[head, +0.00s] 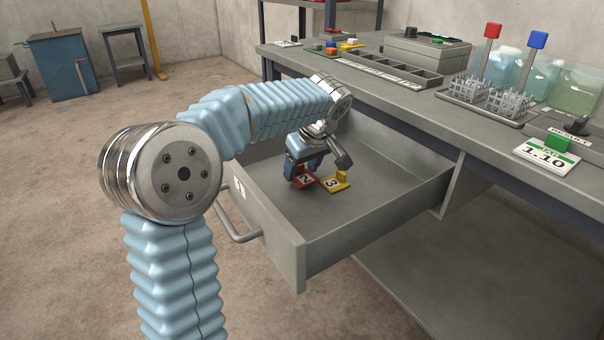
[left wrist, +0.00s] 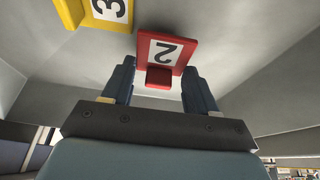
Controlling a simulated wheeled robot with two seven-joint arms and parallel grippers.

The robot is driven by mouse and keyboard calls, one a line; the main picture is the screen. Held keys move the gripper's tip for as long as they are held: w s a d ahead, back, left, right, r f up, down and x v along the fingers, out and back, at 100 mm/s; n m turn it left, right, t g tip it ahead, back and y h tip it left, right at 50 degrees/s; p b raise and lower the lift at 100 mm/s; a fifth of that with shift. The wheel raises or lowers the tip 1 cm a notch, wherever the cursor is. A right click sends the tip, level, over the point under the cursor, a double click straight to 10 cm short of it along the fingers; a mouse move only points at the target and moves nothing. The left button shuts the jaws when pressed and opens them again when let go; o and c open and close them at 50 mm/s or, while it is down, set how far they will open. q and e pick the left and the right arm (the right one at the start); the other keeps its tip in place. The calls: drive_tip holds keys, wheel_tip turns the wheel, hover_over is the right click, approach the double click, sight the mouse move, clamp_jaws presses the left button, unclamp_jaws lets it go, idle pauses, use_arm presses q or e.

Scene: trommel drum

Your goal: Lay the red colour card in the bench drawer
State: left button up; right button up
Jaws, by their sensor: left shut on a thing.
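The red colour card (head: 305,181), marked 2 and with a small red grip block, is inside the open bench drawer (head: 275,228). My left gripper (head: 303,174) reaches down into the drawer and is shut on the red card. In the left wrist view the card (left wrist: 166,52) lies at the fingertips of the left gripper (left wrist: 160,75). I cannot tell whether the card touches the drawer floor. A yellow card (head: 336,182), marked 3, lies on the drawer floor just right of it; it also shows in the wrist view (left wrist: 98,12). My right gripper is not in view.
The bench top (head: 440,105) runs above the drawer. It carries a long divided tray (head: 385,72), racks with red and blue-topped sticks (head: 490,98), and a green-topped card marked 1.10 (head: 547,154). The drawer's right part is clear.

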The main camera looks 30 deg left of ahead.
use_arm(q)
drive_tip(key=shift+f, duration=0.7)
drive_tip(key=shift+f, duration=0.2)
drive_tip(key=o, duration=1)
drive_tip(key=shift+r, duration=0.2)
drive_tip(key=p+v, duration=0.2)
drive_tip(key=v, duration=1)
drive_tip(key=shift+s+d, duration=0.1)
